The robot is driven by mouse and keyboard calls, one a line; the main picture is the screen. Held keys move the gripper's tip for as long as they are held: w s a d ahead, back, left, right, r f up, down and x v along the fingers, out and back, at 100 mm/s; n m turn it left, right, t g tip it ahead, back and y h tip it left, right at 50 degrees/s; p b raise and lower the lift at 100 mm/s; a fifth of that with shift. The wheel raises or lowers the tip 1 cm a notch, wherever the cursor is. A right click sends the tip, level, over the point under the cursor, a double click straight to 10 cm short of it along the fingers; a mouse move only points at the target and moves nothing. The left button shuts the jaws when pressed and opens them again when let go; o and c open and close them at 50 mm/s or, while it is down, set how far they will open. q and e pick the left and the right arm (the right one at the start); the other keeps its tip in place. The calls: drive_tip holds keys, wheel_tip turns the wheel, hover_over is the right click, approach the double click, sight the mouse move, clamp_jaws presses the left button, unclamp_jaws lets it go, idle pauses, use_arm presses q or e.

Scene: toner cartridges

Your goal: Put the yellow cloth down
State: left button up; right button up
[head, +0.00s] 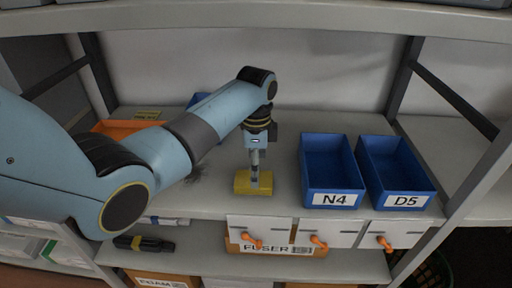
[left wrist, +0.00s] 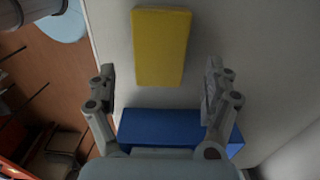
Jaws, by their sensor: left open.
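The yellow cloth (head: 242,187) is a flat yellow block lying on the grey shelf board, left of the blue bins. My left gripper (head: 255,179) points down over it. In the left wrist view the yellow cloth (left wrist: 161,42) lies beyond the two spread fingers of my left gripper (left wrist: 160,70), in line with the gap between them. The fingers are open and hold nothing. I cannot tell how high their tips are above the cloth. My right gripper is not in view.
Blue bins N4 (head: 333,200) and D5 (head: 404,202) stand to the right. An orange bin (head: 118,129) is partly behind my left arm. White drawer fronts with orange handles (head: 320,241) hang below the front edge. A blue thing (left wrist: 180,128) shows below the fingers in the wrist view.

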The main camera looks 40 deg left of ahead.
use_arm(q)
wheel_tip(320, 180, up, 8)
drive_tip(key=shift+f, duration=0.25)
idle(0.4)
